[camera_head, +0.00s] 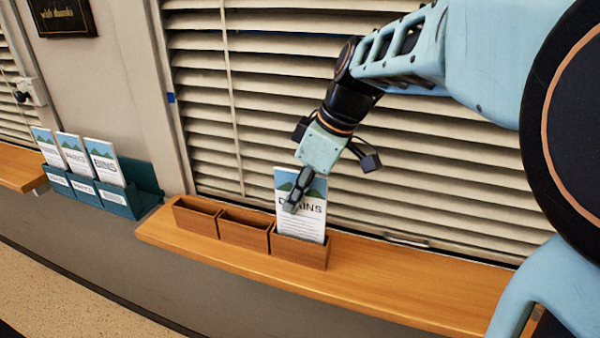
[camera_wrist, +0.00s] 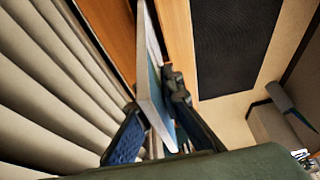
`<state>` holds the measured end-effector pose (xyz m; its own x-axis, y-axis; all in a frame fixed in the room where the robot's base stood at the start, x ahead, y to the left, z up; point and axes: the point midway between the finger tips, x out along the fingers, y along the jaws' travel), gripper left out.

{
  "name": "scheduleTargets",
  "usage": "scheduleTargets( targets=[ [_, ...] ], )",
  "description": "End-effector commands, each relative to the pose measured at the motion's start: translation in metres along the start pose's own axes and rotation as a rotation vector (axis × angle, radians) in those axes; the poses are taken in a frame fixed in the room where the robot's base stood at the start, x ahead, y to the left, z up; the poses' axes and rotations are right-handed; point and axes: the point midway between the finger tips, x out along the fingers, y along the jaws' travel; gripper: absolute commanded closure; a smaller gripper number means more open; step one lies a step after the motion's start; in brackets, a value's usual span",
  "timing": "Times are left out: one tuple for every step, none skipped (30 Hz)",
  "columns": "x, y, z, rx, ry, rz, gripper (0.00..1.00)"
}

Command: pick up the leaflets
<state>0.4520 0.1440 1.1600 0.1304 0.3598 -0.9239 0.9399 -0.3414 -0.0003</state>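The leaflets (camera_head: 300,224) are a white stack with a blue and green picture at the top. They stand upright in the right compartment of a wooden holder (camera_head: 298,254) on the sill. My gripper (camera_head: 298,192) is at their upper part, with one finger in front of the printed face. In the wrist view the leaflets (camera_wrist: 154,98) show edge-on between the two fingers of my gripper (camera_wrist: 152,112). The fingers are very close to both faces; whether they press on them I cannot tell. The finger behind the stack is hidden in the head view.
The holder's left compartment (camera_head: 197,216) and middle compartment (camera_head: 243,229) look empty. A teal rack (camera_head: 118,200) with several leaflets stands at the left. Blinds (camera_head: 215,120) rise close behind the sill (camera_head: 400,285), which is mostly clear to the right.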

Motion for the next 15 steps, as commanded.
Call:
scheduleTargets(
  targets=[
    [-0.0002, 0.0000, -0.0001, 0.000, 0.000, 0.000, 1.00],
    [-0.0002, 0.0000, -0.0001, 0.000, 0.000, 0.000, 1.00],
    [-0.0003, 0.0000, -0.0001, 0.000, 0.000, 0.000, 1.00],
    [-0.0003, 0.0000, -0.0001, 0.000, 0.000, 0.000, 1.00],
    [-0.0003, 0.0000, -0.0001, 0.000, 0.000, 0.000, 1.00],
    [-0.0004, 0.0000, -0.0001, 0.000, 0.000, 0.000, 1.00],
    [-0.0006, 0.0001, -0.0002, 0.000, 0.000, 0.001, 1.00],
    [-0.0006, 0.0001, -0.0003, 0.000, 0.001, 0.001, 1.00],
    [-0.0006, 0.0001, -0.0002, 0.000, 0.000, 0.001, 1.00],
    [-0.0006, 0.0001, -0.0003, 0.000, 0.001, 0.001, 1.00],
    [-0.0006, 0.0001, -0.0003, 0.000, 0.001, 0.001, 1.00],
    [-0.0009, 0.0001, -0.0004, 0.000, 0.001, 0.001, 1.00],
    [-0.0016, 0.0002, -0.0007, -0.001, 0.001, 0.001, 1.00],
    [-0.0029, 0.0004, -0.0013, -0.001, 0.001, 0.002, 1.00],
    [-0.0057, 0.0006, -0.0027, -0.002, 0.002, 0.002, 1.00]
  ],
)
